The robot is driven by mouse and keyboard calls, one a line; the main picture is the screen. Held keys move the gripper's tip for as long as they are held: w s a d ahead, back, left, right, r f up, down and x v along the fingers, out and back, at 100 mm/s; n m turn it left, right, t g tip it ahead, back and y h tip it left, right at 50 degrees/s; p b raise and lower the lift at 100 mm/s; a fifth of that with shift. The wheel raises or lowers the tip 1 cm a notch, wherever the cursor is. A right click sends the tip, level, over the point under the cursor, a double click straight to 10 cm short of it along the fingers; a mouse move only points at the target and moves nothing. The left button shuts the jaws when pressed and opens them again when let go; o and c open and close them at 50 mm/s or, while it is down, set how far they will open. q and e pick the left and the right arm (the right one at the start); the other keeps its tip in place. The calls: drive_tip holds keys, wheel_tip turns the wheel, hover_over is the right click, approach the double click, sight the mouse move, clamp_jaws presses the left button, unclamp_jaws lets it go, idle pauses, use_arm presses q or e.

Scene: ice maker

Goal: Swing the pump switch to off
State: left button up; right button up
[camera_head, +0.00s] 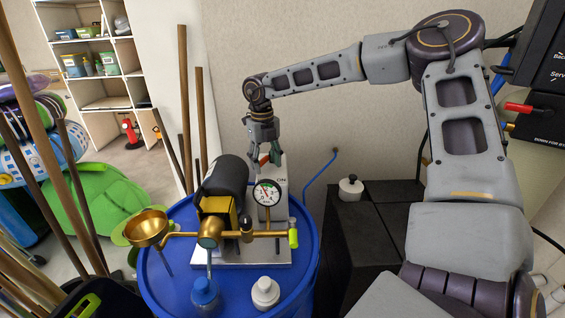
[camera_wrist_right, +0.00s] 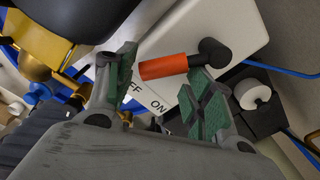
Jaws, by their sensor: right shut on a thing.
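The pump (camera_head: 225,176) stands on the blue drum, with a black motor, a yellow block and a round gauge (camera_head: 266,192). Its switch is a red-orange handle (camera_wrist_right: 164,67) on a black pivot at the white housing (camera_wrist_right: 227,27). My right gripper (camera_head: 265,154) reaches down at the housing; in the right wrist view its green-padded fingers (camera_wrist_right: 165,88) are on either side of the handle, shut on it. My left gripper is not in view.
Wooden poles lean at the left.

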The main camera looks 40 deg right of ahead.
drive_tip(key=shift+w+r+t, duration=0.3)
drive_tip(key=shift+w+r, duration=0.4)
drive_tip(key=shift+r, duration=0.15)
drive_tip(key=shift+w+r+p, duration=0.1)
drive_tip(key=shift+r+p, duration=0.25)
drive_tip(key=shift+r, duration=0.1)
drive_tip(key=shift+w+d+r+p, duration=0.1)
drive_tip(key=shift+r+p, duration=0.25)
drive_tip(key=shift+r, duration=0.35)
drive_tip(key=shift+w+a+r, duration=0.25)
drive_tip(key=shift+a+r, duration=0.1)
drive_tip(key=shift+w+a+r+p, duration=0.1)
drive_tip(key=shift+r+p, duration=0.05)
drive_tip(key=shift+p, duration=0.15)
drive_tip(key=shift+r, duration=0.15)
drive_tip(key=shift+s+d+r+p, duration=0.3)
drive_tip(key=shift+s+r+p, duration=0.05)
drive_tip(key=shift+r, duration=0.55)
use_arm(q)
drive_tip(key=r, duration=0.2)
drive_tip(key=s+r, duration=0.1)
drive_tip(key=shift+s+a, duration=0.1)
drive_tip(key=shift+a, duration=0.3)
use_arm(e)
drive_tip(key=shift+s, duration=0.1)
